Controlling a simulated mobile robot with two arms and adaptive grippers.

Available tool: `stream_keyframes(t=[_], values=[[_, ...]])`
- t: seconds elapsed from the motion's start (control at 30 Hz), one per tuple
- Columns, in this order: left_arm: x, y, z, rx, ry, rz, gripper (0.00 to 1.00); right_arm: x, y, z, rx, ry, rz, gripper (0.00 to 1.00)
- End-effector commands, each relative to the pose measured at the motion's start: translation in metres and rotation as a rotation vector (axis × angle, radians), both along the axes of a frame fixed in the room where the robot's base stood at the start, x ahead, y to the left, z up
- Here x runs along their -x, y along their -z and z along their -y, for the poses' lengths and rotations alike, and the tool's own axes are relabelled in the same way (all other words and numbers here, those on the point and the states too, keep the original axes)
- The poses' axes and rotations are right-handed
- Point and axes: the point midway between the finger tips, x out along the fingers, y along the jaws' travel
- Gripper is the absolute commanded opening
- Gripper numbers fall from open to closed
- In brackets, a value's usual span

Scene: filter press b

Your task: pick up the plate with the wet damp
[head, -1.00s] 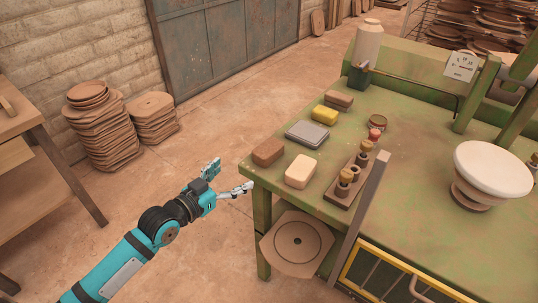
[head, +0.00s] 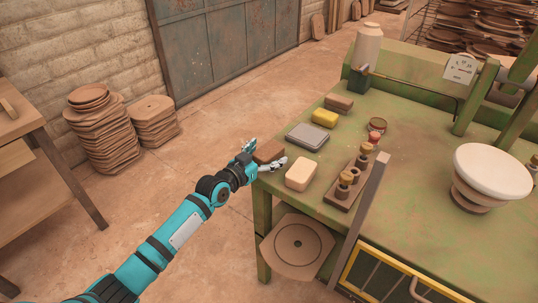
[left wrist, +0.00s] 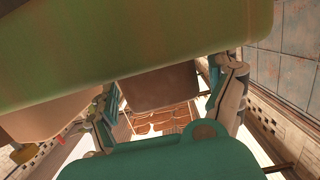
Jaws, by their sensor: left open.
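My left gripper (head: 262,157) is open at the near left corner of the green table (head: 400,195). Its two fingers lie on either side of a brown block (head: 269,150), partly hidden by the gripper. In the left wrist view, a brown block (left wrist: 160,87) shows between the spread fingers; contact cannot be told. Several things could be the plate: a grey flat slab (head: 307,137) on the table, a broad plate with a centre hole (head: 297,243) below the tabletop, and a white round disc (head: 493,170) at right. No wetness is clear. My right gripper is out of view.
Beside the brown block are a cream block (head: 300,175), a yellow sponge-like block (head: 325,117) and a wooden rack of stamps (head: 350,183). A grey post (head: 363,205) rises at the near edge. Stacked plates (head: 101,125) stand on the floor at left.

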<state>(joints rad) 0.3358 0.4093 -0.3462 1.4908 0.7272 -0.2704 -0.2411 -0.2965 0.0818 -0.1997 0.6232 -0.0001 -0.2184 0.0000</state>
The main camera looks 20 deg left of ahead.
Motion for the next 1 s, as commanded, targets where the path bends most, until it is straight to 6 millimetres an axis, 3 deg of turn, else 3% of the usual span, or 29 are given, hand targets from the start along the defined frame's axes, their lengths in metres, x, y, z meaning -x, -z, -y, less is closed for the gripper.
stream_keyframes(t=[0.1,0.37,0.9,1.0], values=[[-0.0113,0.0025,0.0044,0.001,0.0,0.0,0.9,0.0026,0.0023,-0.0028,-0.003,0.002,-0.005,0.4],[-0.0134,0.0026,0.0051,0.0,0.0,0.0,0.9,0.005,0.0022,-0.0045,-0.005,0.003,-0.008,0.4],[-0.0129,0.0029,0.0049,0.0,0.0,-0.001,0.19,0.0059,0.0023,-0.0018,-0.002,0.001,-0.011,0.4],[-0.0136,0.0005,0.0048,0.001,0.0,0.004,0.1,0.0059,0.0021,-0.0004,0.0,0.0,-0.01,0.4]])
